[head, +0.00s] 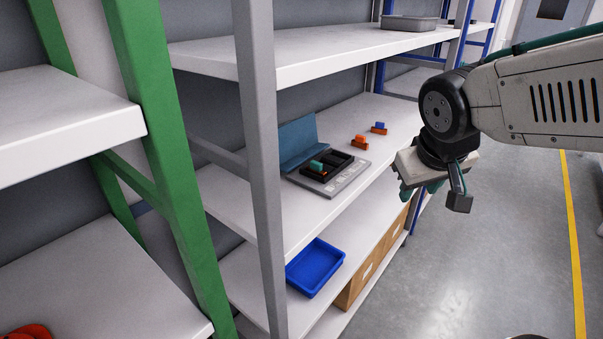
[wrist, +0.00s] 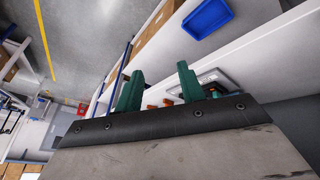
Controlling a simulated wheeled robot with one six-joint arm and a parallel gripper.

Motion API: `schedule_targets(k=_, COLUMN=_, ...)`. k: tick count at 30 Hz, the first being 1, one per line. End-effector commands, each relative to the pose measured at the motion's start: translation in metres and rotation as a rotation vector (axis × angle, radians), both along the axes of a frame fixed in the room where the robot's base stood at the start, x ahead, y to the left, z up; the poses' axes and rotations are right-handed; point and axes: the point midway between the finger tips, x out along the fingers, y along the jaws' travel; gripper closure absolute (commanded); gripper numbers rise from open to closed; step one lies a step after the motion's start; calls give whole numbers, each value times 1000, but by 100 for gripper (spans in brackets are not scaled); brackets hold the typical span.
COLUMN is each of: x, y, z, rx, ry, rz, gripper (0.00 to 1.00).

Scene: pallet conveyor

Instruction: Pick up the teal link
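The teal link (head: 316,165) is a small block sitting with an orange piece (head: 313,174) at the left end of a black tray (head: 341,160) on the middle shelf. My gripper (head: 420,190) hangs in front of the shelf, to the right of the teal link and well apart from it. In the wrist view my gripper (wrist: 160,88) shows two green fingers spread apart with nothing held between them. A small teal patch just right of the right finger there may be the link, but it is partly hidden.
The tray rests on a grey panel (head: 349,180) with a teal upright board (head: 298,143) behind. Orange-and-blue pieces (head: 379,127) and an orange piece (head: 360,142) stand farther right. A blue bin (head: 315,267) sits below. A grey post (head: 262,150) stands left.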

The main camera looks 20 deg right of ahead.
Motion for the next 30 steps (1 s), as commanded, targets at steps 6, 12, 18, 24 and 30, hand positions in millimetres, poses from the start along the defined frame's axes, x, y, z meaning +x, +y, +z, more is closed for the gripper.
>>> schedule_targets(k=6, x=132, y=-32, z=-8, rx=-114, ry=-332, rz=160, gripper=61)
schedule_targets(k=12, x=210, y=-4, z=-35, rx=17, ry=-561, rz=444, gripper=61)
schedule_targets(k=18, x=226, y=35, z=-64, rx=256, ry=-662, rz=664, gripper=61)
schedule_targets(k=24, x=224, y=54, z=-75, rx=387, ry=-689, rz=750, gripper=61)
schedule_targets(k=30, x=239, y=69, z=-82, rx=398, ry=-692, rz=761, gripper=61)
